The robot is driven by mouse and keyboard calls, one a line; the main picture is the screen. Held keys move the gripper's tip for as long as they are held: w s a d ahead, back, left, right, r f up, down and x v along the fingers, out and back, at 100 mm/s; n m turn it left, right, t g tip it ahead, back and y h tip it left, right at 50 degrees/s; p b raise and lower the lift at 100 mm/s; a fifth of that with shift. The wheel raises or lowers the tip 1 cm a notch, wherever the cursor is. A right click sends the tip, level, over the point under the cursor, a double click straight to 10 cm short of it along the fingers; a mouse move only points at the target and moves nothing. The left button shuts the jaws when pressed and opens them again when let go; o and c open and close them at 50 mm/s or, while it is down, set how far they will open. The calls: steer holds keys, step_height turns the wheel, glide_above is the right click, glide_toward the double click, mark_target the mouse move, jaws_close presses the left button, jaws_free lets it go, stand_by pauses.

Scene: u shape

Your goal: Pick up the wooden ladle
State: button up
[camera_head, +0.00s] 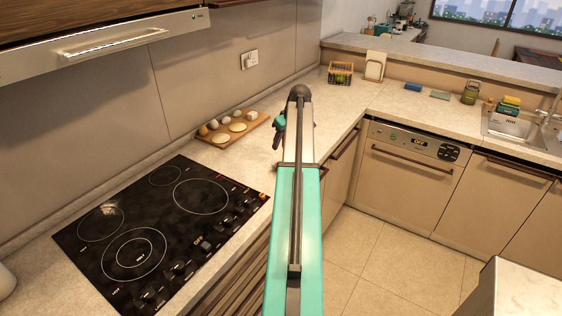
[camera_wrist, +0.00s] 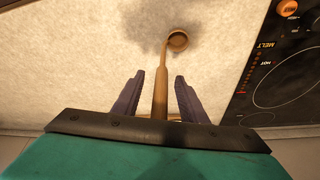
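The wooden ladle (camera_wrist: 161,90) shows in the wrist view, lying on the pale speckled counter. Its small round bowl is at the top, and its handle runs down toward my wrist. My gripper (camera_wrist: 160,77) is open, with one dark finger on each side of the handle and a visible gap to each. The lower end of the handle is hidden behind the gripper body. In the head view my arm reaches over the counter edge, and I cannot make out the ladle there.
A black cooktop (camera_head: 160,235) lies left of my arm; its edge (camera_wrist: 270,80) shows at the right in the wrist view. A wooden board (camera_head: 233,129) with eggs and round flat pieces lies behind it.

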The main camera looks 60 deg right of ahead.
stand_by(0.4)
jaws_close()
steer(key=shift+r, duration=0.15)
steer(key=s+a+r+b, duration=0.2)
steer(key=s+a+b, duration=0.1)
steer(key=s, duration=0.4)
steer(key=s+a+r+b, duration=0.2)
steer(key=s+a+b, duration=0.1)
steer(key=s, duration=0.4)
steer(key=shift+s+a+r, duration=0.2)
steer(key=shift+a+r, duration=0.15)
steer(key=shift+a, duration=0.1)
stand_by(0.7)
